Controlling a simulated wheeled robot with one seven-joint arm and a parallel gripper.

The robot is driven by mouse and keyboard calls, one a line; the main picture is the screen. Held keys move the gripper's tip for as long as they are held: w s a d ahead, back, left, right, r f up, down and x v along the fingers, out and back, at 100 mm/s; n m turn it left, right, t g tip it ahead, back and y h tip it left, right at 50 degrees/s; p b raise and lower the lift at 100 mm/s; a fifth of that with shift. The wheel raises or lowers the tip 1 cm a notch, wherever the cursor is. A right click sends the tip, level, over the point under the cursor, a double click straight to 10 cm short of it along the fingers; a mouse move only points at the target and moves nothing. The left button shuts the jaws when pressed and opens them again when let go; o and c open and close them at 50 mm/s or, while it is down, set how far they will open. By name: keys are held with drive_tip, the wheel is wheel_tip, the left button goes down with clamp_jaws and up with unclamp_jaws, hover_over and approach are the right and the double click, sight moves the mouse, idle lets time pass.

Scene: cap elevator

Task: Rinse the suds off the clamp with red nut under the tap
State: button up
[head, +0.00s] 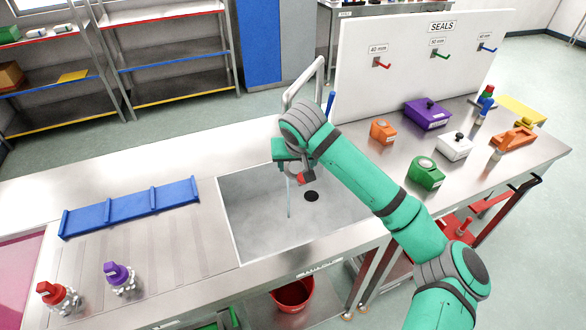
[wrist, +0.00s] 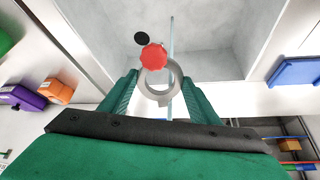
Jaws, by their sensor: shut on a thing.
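My gripper (head: 287,160) is over the sink, below the tap (head: 305,85). It is shut on the clamp, a grey ring (wrist: 147,92) with a red nut (wrist: 154,57), held between the two green fingers. In the head view the red nut (head: 306,178) shows under the gripper; the ring is mostly hidden by my arm. A thin pale blue water stream (head: 289,200) falls into the sink. In the wrist view the stream (wrist: 171,35) lines up with the ring's right side; I cannot tell if it touches. I see no clear suds on the clamp.
The steel sink (head: 250,225) has a dark drain (head: 311,196). Left of it lie a blue rack (head: 130,208) and two bubbly objects with a red top (head: 58,293) and a purple top (head: 117,274). Right are coloured boxes (head: 428,113) and a SEALS board (head: 410,60).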

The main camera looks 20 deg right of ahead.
drive_tip(key=s+a, duration=0.2)
drive_tip(key=s, duration=0.5)
drive_tip(key=shift+s+a, duration=0.15)
drive_tip(key=shift+s, duration=0.2)
idle(0.4)
idle(1.2)
drive_tip(key=s+a+r, duration=0.1)
drive_tip(key=s+r, duration=0.3)
drive_tip(key=shift+s+a, duration=0.2)
drive_tip(key=shift+s, duration=0.2)
drive_tip(key=shift+d, duration=0.1)
idle(0.6)
